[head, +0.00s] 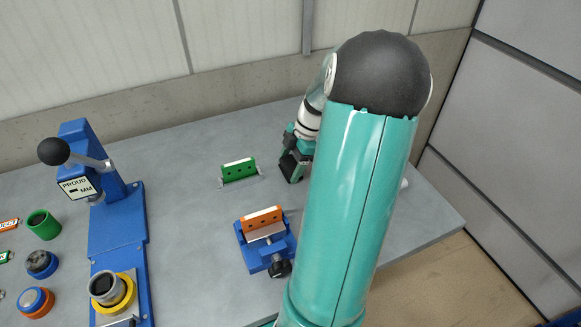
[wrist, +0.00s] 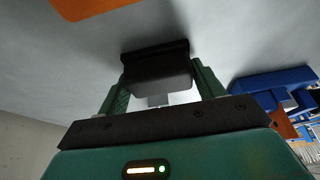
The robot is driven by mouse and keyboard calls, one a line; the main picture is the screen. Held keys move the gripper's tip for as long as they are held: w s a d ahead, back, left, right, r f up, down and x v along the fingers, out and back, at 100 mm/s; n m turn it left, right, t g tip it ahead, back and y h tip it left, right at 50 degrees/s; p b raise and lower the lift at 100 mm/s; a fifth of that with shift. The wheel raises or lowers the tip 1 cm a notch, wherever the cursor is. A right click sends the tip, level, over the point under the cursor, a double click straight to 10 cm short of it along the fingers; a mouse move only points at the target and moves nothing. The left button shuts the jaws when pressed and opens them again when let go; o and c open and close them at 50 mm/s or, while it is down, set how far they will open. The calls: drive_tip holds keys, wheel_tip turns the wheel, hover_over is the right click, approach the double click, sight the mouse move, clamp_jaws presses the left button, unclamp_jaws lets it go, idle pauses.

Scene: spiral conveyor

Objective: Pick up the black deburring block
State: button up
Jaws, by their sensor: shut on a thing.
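The black deburring block (wrist: 158,68) shows in the wrist view between the two green fingers of my gripper (wrist: 162,84), which are shut on its sides. The block has a wider dark far edge and a paler near face. In the head view my gripper (head: 296,152) is at the back of the grey table, right of the green block, with a dark shape between its fingers. My own arm hides part of that area. I cannot tell whether the block touches the table.
A green block (head: 239,171) stands on the grey table (head: 190,200). A blue vise (head: 262,254) holding an orange block (head: 261,220) is nearer. A blue lever press (head: 118,225) stands left, with several round parts beside it. A wall runs behind the table.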

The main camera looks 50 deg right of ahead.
drive_tip(key=shift+r, duration=0.1)
drive_tip(key=shift+r, duration=0.55)
drive_tip(key=s+a+r, duration=0.8)
drive_tip(key=a+r, duration=0.3)
drive_tip(key=shift+s+r, duration=0.35)
